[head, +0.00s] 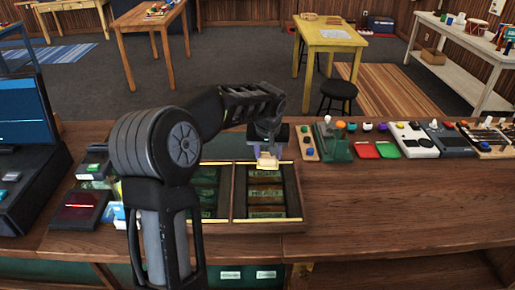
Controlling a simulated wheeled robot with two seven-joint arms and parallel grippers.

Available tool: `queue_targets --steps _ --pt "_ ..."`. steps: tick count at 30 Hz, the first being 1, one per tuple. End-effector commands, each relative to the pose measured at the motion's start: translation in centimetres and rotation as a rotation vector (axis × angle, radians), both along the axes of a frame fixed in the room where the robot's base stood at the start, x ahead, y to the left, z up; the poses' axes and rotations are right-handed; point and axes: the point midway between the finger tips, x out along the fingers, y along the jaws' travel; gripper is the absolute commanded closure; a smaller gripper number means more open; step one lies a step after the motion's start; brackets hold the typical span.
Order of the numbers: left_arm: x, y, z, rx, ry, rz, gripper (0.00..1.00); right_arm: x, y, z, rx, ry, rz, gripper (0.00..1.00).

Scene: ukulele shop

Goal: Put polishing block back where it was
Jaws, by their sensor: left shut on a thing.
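My left arm reaches over the wooden counter from the left. Its gripper (267,154) points down above the back edge of a dark, brass-edged wooden case and is shut on a small pale tan block (267,162), which looks like the polishing block. The gripper hides the block's upper part. I cannot tell whether the block touches the case's back rim. The case's right compartment (297,190) holds several labelled dark packets. My arm partly covers the left compartment (217,218). My right gripper is not in view.
A row of small items stands along the counter's back right, including a green stand (334,146), red pad (365,151) and white device (414,140). A register screen (24,110) and card reader (79,206) are at left. The counter's front right (410,215) is clear.

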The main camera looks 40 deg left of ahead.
Motion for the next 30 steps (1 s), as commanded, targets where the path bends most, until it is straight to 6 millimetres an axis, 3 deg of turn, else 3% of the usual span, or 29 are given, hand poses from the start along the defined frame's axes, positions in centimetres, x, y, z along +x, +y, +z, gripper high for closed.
queue_targets --steps 10,18,26,30 --pt "0.1 -10.0 -0.3 -0.007 -0.003 -0.23 0.99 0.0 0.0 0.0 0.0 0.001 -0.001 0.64" --pt "-1.8 -19.0 -0.7 -0.003 -0.004 -0.454 0.99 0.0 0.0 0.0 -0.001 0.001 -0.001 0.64" --pt "-3.8 -24.2 -1.1 0.004 -0.005 -0.594 0.99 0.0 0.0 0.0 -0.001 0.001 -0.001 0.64" --pt "-3.8 -24.2 -3.1 0.003 -0.005 -0.596 0.99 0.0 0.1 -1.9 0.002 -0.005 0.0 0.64"
